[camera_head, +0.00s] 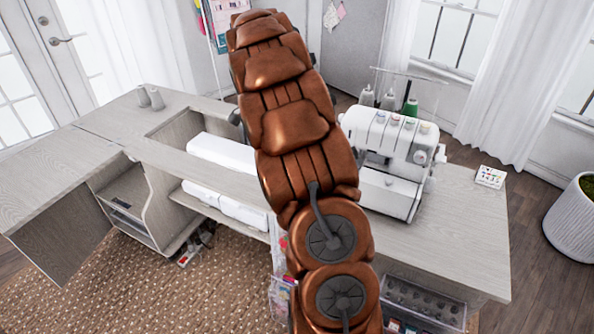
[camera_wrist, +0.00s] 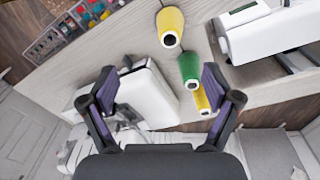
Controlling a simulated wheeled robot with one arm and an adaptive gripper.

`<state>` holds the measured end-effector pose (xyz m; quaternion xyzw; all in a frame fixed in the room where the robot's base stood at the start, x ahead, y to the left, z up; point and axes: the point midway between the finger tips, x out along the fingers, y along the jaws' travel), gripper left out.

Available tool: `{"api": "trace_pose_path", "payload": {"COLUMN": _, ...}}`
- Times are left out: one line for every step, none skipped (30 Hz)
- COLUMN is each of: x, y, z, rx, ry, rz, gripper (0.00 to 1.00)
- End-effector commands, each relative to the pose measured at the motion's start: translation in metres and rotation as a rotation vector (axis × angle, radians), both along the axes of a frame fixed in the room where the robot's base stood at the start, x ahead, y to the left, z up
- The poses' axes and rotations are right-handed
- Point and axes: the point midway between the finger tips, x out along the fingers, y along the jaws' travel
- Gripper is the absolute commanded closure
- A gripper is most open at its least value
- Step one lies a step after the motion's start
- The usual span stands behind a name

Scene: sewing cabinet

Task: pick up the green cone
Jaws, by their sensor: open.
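In the wrist view, a green cone (camera_wrist: 189,70) shows a dark opening at its lower end. It appears between the yellow cones, up and right of centre. My gripper (camera_wrist: 160,92) is open, its two dark fingers with purple inner pads spread wide, with nothing held. The green cone is nearer the right finger and looks apart from both fingers. In the head view, a green cone (camera_head: 410,107) stands behind the white sewing machine (camera_head: 390,150); I cannot tell if it is the same one. My arm crosses the middle of that view, and my gripper does not show there.
Yellow cones (camera_wrist: 170,28) (camera_wrist: 203,98) flank the green one closely in the wrist view. A white machine (camera_wrist: 262,33) is at right and a white body (camera_wrist: 145,95) lies between the fingers. In the head view, the right tabletop (camera_head: 455,225) is mostly clear.

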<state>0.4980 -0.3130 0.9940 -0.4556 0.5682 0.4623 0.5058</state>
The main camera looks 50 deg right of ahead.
Motion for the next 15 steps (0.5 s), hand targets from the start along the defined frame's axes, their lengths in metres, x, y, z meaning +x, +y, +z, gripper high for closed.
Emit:
{"api": "trace_pose_path", "payload": {"x": 0.005, "y": -0.017, "z": -0.017, "rx": 0.002, "ry": -0.003, "rz": -0.051, "gripper": 0.11}}
{"api": "trace_pose_path", "payload": {"x": 0.008, "y": -0.025, "z": -0.022, "rx": 0.000, "ry": -0.009, "rz": -0.083, "gripper": 0.11}}
{"api": "trace_pose_path", "payload": {"x": 0.011, "y": -0.037, "z": -0.031, "rx": 0.002, "ry": -0.013, "rz": -0.125, "gripper": 0.11}}
{"api": "trace_pose_path", "payload": {"x": 0.013, "y": -0.045, "z": -0.038, "rx": 0.003, "ry": -0.016, "rz": -0.156, "gripper": 0.11}}
{"api": "trace_pose_path", "payload": {"x": 0.016, "y": -0.054, "z": -0.044, "rx": 0.002, "ry": -0.022, "rz": -0.188, "gripper": 0.11}}
{"api": "trace_pose_path", "payload": {"x": 0.019, "y": -0.065, "z": -0.052, "rx": 0.003, "ry": -0.030, "rz": -0.228, "gripper": 0.11}}
{"api": "trace_pose_path", "payload": {"x": 0.021, "y": -0.072, "z": -0.060, "rx": 0.006, "ry": -0.033, "rz": -0.257, "gripper": 0.11}}
{"api": "trace_pose_path", "payload": {"x": 0.022, "y": -0.080, "z": -0.066, "rx": 0.008, "ry": -0.037, "rz": -0.285, "gripper": 0.11}}
{"api": "trace_pose_path", "payload": {"x": 0.025, "y": -0.089, "z": -0.073, "rx": 0.009, "ry": -0.048, "rz": -0.321, "gripper": 0.11}}
{"api": "trace_pose_path", "payload": {"x": 0.026, "y": -0.096, "z": -0.078, "rx": 0.011, "ry": -0.051, "rz": -0.346, "gripper": 0.11}}
{"api": "trace_pose_path", "payload": {"x": 0.027, "y": -0.102, "z": -0.085, "rx": 0.015, "ry": -0.055, "rz": -0.371, "gripper": 0.11}}
{"api": "trace_pose_path", "payload": {"x": 0.028, "y": -0.109, "z": -0.091, "rx": 0.018, "ry": -0.061, "rz": -0.399, "gripper": 0.11}}
{"api": "trace_pose_path", "payload": {"x": 0.029, "y": -0.114, "z": -0.094, "rx": 0.019, "ry": -0.066, "rz": -0.417, "gripper": 0.11}}
{"api": "trace_pose_path", "payload": {"x": 0.029, "y": -0.119, "z": -0.097, "rx": 0.020, "ry": -0.072, "rz": -0.436, "gripper": 0.11}}
{"api": "trace_pose_path", "payload": {"x": 0.030, "y": -0.123, "z": -0.101, "rx": 0.022, "ry": -0.075, "rz": -0.454, "gripper": 0.11}}
